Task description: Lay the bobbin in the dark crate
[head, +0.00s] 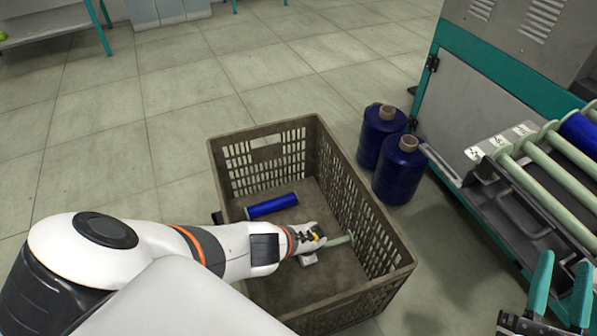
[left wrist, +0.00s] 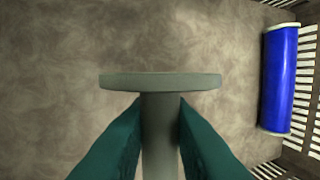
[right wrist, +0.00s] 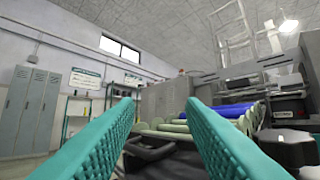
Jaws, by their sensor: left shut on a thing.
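The dark crate (head: 385,238) is a slatted brown-grey box on the floor. My left arm reaches down into it, and my left gripper (head: 312,238) is low inside. It is shut on a bare pale grey-green bobbin (head: 339,240). In the left wrist view, the bobbin's round flange (left wrist: 160,81) lies beyond the teal fingers, above the crate floor; whether it touches is unclear. A blue-wound bobbin (head: 271,206) lies in the crate apart from the gripper; it also shows in the left wrist view (left wrist: 278,78). My right gripper (head: 560,287) is open and empty, outside the crate at right.
Two big blue yarn cones (head: 398,170) stand on the floor right of the crate. The grey and teal winding machine (head: 490,120) is farther right, with pale rollers or bobbins (head: 560,165) in a row. The tiled floor left of and behind the crate is free.

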